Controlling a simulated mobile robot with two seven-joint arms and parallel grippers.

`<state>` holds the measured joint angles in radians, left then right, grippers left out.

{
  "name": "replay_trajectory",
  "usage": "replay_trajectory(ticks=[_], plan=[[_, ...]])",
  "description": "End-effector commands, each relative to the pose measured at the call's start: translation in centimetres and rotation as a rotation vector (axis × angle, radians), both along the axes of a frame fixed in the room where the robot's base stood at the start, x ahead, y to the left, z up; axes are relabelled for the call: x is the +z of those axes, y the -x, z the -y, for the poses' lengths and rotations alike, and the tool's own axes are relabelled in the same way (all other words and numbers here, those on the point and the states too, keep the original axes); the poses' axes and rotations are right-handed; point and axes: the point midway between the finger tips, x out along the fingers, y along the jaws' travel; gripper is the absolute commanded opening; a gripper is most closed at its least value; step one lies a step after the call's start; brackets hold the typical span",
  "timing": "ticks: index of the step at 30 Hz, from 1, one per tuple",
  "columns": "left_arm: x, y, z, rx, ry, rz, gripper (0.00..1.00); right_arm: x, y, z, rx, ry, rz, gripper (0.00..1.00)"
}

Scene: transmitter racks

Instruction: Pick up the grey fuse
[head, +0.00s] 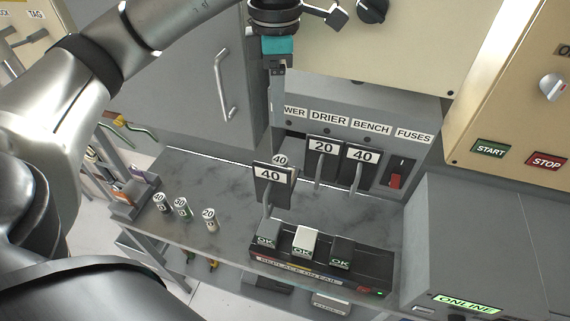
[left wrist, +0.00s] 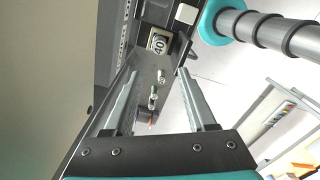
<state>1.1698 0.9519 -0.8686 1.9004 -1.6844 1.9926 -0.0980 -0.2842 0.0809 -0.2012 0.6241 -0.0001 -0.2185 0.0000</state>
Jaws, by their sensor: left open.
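Three small upright cylinders with number labels stand on the grey bench: a dark grey one (head: 162,204), one with green on it (head: 183,209) and a pale one (head: 210,220). They look like fuses, and the dark grey one is the greyest; its exact colour is hard to tell. The pale cylinder (left wrist: 162,76) and the greenish one (left wrist: 153,97) also show in the left wrist view, beyond the fingers. My left gripper (head: 277,105) points down before the labelled panel, open and empty, right of and above the cylinders; its spread fingers fill the left wrist view (left wrist: 157,80). My right gripper is not in view.
A black tray (head: 320,272) with grey, cream and black OK blocks lies at the front edge. More holders (head: 323,147) sit in the panel. Bare bench lies between cylinders and tray.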

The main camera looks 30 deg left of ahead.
Motion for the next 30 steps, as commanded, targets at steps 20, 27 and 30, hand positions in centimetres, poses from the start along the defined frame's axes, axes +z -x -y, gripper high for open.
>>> replay_trajectory(ticks=[20,27,30], plan=[[-9.9,-0.1,0.1,-0.001,0.005,-0.003,0.57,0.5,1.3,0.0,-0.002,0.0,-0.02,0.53],[-13.4,-0.4,0.1,-0.002,0.005,-0.003,0.57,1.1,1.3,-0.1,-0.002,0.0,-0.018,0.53],[-14.1,-0.4,0.1,-0.002,0.004,-0.002,0.57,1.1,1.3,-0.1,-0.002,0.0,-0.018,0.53]])
